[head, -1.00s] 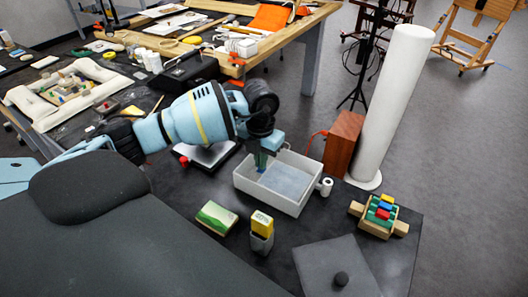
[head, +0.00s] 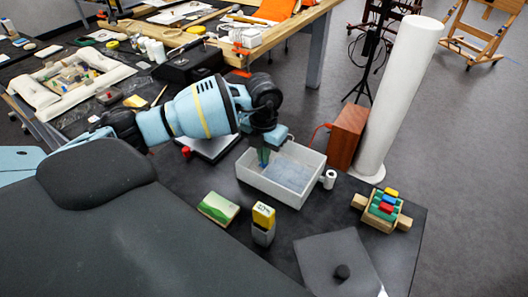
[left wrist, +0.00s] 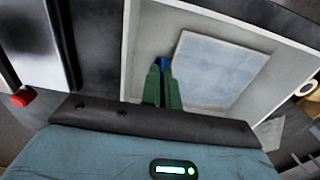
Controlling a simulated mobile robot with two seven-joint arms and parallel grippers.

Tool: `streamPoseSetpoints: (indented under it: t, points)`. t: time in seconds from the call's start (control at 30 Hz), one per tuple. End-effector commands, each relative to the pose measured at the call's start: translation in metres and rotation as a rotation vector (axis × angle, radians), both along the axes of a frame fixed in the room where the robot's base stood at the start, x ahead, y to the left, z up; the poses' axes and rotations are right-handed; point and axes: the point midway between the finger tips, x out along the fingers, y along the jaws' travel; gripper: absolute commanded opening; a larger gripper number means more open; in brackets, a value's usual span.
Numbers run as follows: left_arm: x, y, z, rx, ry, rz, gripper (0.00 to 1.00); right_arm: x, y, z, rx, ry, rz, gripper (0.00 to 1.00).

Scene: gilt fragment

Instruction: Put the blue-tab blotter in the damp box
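The damp box (head: 262,187) is an open white tray on the dark table; it also shows in the left wrist view (left wrist: 135,45). A pale blue-grey sheet, seemingly the blue-tab blotter (head: 287,175), lies inside it, and shows in the left wrist view (left wrist: 220,70) toward the box's right side. My left gripper (head: 264,162) reaches down into the box near its left end. In the left wrist view its green fingers (left wrist: 163,72) are close together on a small blue tab at the sheet's left edge. The fingers partly hide the tab. My right gripper is out of view.
A grey lid with a black knob (head: 340,272) lies at the front right. A green-and-cream block (head: 218,208), a yellow-topped holder (head: 263,225) and a wooden rack of coloured pieces (head: 382,210) stand nearby. A brown block (head: 346,137) and white column (head: 400,100) stand behind the box.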

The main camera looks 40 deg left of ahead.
Motion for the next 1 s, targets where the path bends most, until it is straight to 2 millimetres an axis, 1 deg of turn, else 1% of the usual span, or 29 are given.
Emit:
streamPoseSetpoints:
  t: [0.27,0.5,0.8,0.87,1.0]
  points:
    - [0.0,0.0,-0.006,0.0,0.001,0.0,0.0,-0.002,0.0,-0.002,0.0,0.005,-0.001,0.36]
    - [0.0,0.0,-0.005,0.0,0.0,0.0,0.28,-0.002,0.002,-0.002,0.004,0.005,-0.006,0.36]
    - [0.0,0.0,-0.004,0.0,0.0,0.0,0.28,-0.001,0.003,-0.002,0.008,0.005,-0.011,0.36]
    - [0.0,0.0,0.001,0.0,-0.002,0.0,0.28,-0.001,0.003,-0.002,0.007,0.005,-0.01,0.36]
    - [0.001,0.0,0.02,0.0,-0.004,0.0,0.28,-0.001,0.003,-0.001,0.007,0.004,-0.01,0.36]
